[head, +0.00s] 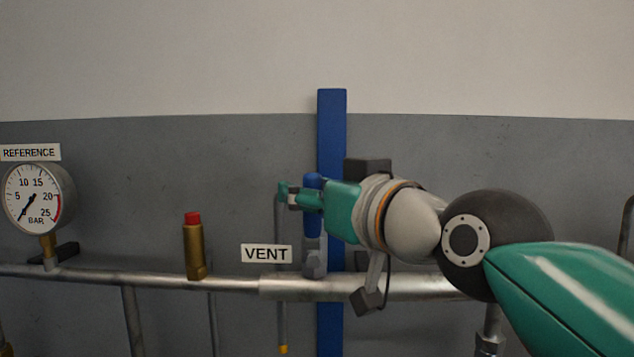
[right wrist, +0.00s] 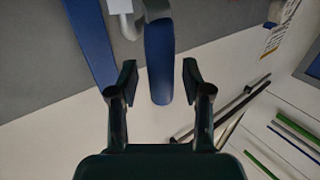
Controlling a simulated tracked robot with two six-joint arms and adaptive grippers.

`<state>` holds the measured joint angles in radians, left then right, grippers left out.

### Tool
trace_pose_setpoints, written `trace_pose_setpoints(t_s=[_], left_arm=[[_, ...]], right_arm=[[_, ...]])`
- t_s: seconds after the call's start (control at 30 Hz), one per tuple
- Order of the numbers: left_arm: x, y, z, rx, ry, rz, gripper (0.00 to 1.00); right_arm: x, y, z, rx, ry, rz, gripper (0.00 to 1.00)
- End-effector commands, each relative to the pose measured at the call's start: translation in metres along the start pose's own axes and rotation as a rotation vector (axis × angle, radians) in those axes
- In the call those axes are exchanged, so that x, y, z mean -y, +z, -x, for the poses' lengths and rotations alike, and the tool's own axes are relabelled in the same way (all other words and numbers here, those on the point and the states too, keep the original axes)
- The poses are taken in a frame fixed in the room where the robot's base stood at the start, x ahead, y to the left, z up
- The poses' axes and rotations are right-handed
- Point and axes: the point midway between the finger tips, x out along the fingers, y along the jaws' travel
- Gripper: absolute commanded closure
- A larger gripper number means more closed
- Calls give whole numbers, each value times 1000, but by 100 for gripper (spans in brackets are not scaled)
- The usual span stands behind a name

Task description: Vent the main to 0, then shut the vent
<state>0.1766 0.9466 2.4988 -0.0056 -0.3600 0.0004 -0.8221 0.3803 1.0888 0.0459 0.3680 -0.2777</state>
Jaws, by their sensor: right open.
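The vent valve's blue handle (head: 313,182) stands upright above its grey body (head: 314,262) on the pipe, right of the VENT label (head: 266,254). My right gripper (head: 303,196) reaches it from the right, with fingers open around the handle. In the right wrist view the blue handle (right wrist: 158,62) lies between the two spread fingers of my gripper (right wrist: 157,82), with gaps on both sides. The gauge (head: 32,200) labelled REFERENCE is at the left; its needle points lower left, near 0 bar. No other gauge is readable. My left gripper is out of view.
A metal pipe (head: 230,283) runs across the front. A brass fitting with a red cap (head: 194,245) stands on it. A blue post (head: 331,120) rises behind the valve. A thin tube with a yellow tip (head: 282,349) hangs below. Long rods (right wrist: 232,106) show in the wrist view.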

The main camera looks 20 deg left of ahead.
Motion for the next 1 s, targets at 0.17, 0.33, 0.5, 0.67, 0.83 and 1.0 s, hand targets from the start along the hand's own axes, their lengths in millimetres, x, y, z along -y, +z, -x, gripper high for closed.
trace_pose_setpoints(t_s=[0.17, 0.33, 0.5, 0.67, 0.83, 1.0], left_arm=[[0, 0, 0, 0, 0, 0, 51], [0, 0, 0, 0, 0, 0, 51], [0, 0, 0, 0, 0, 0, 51], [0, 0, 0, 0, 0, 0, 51], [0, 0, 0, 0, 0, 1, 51], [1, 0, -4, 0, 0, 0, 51]], right_arm=[[0, 0, -1, -1, 0, 0, 51], [0, 0, 0, -1, 0, 1, 66], [0, 0, 0, -1, 0, 1, 94], [0, 0, 0, -1, 1, 1, 100], [-4, 0, 3, -1, 4, 3, 100], [-4, 2, 2, -8, 6, -8, 100]])
